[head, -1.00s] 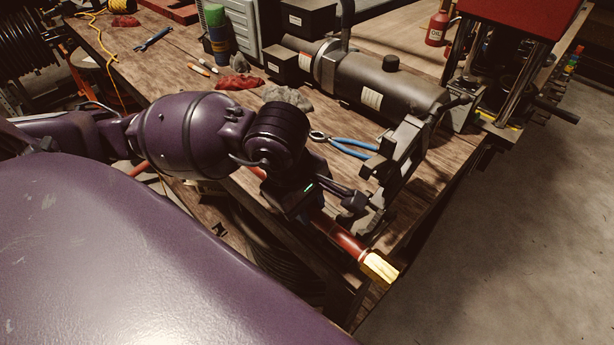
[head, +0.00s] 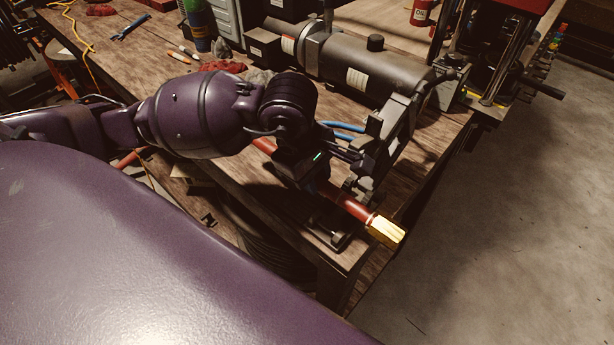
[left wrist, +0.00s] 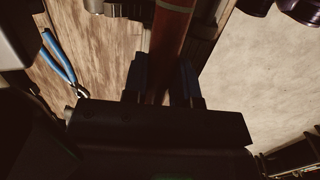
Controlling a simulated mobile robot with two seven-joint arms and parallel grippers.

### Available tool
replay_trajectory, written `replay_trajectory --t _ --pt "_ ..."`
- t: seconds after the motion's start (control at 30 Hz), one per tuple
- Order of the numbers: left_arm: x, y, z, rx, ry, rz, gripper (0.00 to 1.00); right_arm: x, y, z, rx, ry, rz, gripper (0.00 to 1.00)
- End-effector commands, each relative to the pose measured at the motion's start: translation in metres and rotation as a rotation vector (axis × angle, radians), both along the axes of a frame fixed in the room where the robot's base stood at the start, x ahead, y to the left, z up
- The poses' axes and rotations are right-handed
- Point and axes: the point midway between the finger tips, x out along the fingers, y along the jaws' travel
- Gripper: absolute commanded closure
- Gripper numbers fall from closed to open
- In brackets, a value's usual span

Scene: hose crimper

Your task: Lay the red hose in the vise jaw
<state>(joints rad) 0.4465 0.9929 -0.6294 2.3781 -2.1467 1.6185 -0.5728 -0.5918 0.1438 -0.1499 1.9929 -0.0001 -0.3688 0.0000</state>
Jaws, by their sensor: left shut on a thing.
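The red hose (head: 355,207) with a brass hex fitting (head: 386,231) on its end is held in my left gripper (head: 337,185), near the bench corner. The fitting points to the lower right. In the left wrist view the hose (left wrist: 172,32) runs between the blue-padded fingers of the left gripper (left wrist: 164,82), which are closed on it. The dark metal vise (head: 372,160) at the bench edge is partly hidden by my gripper and the hose. I cannot tell whether the hose touches its jaw. My right gripper is not in view.
A large grey cylinder machine (head: 370,70) stands behind the vise. Blue-handled pliers (head: 345,128) lie on the wooden bench (head: 95,55), also in the left wrist view (left wrist: 58,58). Red rags (head: 222,66) and a red bottle (head: 422,12) are farther back. Open floor lies right.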

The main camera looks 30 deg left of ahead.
Motion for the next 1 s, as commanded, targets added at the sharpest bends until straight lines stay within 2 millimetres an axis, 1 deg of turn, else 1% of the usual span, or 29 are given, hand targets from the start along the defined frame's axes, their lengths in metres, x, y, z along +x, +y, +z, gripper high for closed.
replay_trajectory --t 0.27,0.6,0.8,1.0 --pt "0.015 -0.002 -0.010 -0.001 0.000 0.001 1.00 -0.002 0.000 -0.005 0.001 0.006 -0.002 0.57" --pt "0.031 -0.005 -0.023 -0.002 0.000 0.001 1.00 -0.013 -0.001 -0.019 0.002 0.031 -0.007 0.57" --pt "0.031 -0.004 -0.031 0.000 0.000 0.000 1.00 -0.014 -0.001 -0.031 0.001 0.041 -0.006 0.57" --pt "0.030 -0.004 -0.033 0.000 -0.001 0.001 1.00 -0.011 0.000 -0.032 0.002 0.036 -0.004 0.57"
